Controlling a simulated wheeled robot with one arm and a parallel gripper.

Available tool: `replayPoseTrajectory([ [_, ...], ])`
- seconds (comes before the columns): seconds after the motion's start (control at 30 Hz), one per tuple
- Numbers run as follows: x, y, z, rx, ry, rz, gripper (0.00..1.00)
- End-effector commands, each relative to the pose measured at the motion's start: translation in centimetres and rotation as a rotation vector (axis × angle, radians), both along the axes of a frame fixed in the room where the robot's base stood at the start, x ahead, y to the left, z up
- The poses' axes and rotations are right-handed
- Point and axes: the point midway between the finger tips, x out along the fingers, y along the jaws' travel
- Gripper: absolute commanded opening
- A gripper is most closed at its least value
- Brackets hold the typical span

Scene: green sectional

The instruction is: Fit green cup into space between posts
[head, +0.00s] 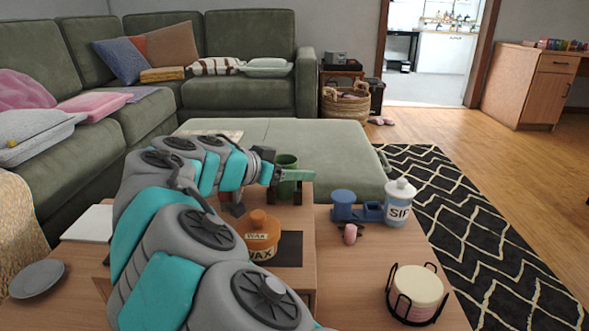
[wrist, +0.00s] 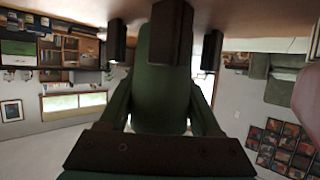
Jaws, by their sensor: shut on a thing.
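The green cup (head: 287,161) stands upright at the far edge of the wooden platform on the table. My gripper (head: 285,175) is shut on the cup, with a green finger across its near side. In the wrist view, which is upside down, the cup (wrist: 158,95) sits between my gripper's two fingers (wrist: 160,105). Dark posts show there: a near post (wrist: 171,35) in front of the cup's base, a left post (wrist: 116,40) and a right post (wrist: 211,50). The cup's base is among these posts; whether it touches the surface is hidden.
An orange wax jar (head: 262,232) stands on the platform on a dark patch. To the right are a blue object (head: 344,205), a pink piece (head: 350,234), a lidded jar (head: 399,205) and a pink-and-cream tub in a black wire holder (head: 416,291). A green ottoman (head: 335,160) lies behind.

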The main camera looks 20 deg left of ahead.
Motion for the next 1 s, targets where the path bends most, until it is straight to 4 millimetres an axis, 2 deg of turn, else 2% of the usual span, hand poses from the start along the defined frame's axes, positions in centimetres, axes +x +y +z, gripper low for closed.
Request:
replayPoseTrajectory([
  [0.03, 0.0, 0.0, 0.0, 0.0, 0.0, 0.0, 0.1],
  [0.07, 0.0, 0.0, 0.0, 0.0, 0.0, 0.0, 0.66],
  [0.37, 0.0, 0.0, 0.0, 0.0, 0.0, 0.0, 1.0],
  [0.67, 0.0, 0.0, 0.2, 0.0, 0.0, 0.001, 1.0],
  [1.0, 0.0, 0.0, 2.0, 0.001, 0.0, 0.002, 1.0],
])
